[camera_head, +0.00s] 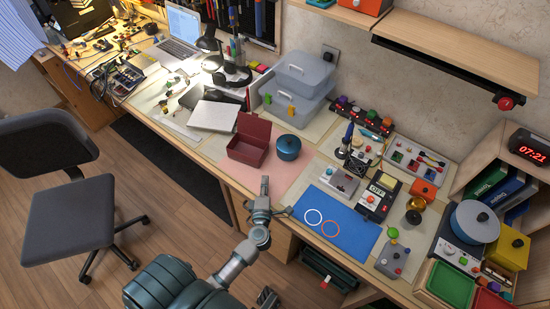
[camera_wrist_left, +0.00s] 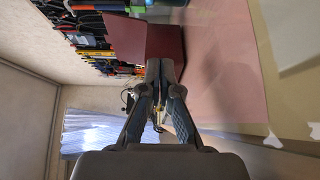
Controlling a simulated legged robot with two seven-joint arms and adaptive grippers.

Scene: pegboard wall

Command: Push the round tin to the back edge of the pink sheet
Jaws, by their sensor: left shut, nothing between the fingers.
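The round tin (camera_head: 288,147) is dark blue with a lid and a knob. It stands upright toward the back right of the pink sheet (camera_head: 284,176), beside an open dark red box (camera_head: 247,146). My left gripper (camera_head: 264,181) is shut and empty, over the front part of the sheet, in front of the tin and apart from it. In the left wrist view the shut fingers (camera_wrist_left: 160,68) point toward the red box (camera_wrist_left: 145,40), with the pink sheet (camera_wrist_left: 218,60) to the right. The tin is not clearly seen there. My right gripper does not show.
A blue mat (camera_head: 338,222) with two rings lies to the right. A grey device (camera_head: 339,181) stands beside the sheet. Grey storage bins (camera_head: 297,95) stand behind the tin. The sheet's front part is clear.

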